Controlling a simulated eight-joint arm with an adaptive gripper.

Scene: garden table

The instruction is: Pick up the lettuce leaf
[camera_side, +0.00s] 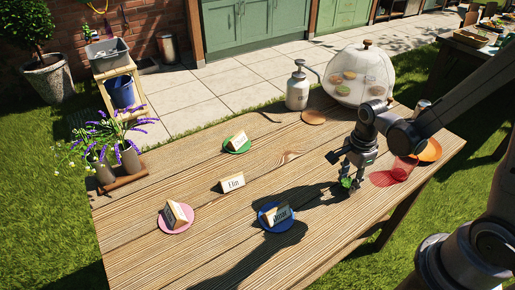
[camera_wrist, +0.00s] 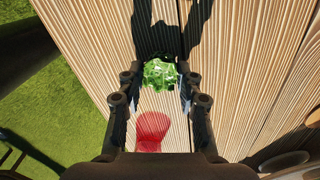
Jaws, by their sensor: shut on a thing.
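The lettuce leaf (camera_wrist: 160,74) is a crumpled bright green piece between my fingertips in the wrist view. In the side view the lettuce leaf (camera_side: 347,182) shows as a small green bit at the tip of my gripper (camera_side: 350,178). My gripper, which also shows in the wrist view (camera_wrist: 159,82), is shut on the leaf, one finger on each side. The leaf is low over the wooden table (camera_side: 200,265). I cannot tell whether it still touches the wood.
A pink-red see-through cup (camera_side: 403,168) stands close to the right of my gripper, by an orange disc (camera_side: 430,150). A mesh dome (camera_side: 358,75) and a metal pump bottle (camera_side: 298,88) stand behind. Name cards, such as one on a blue disc (camera_side: 264,223), stand left.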

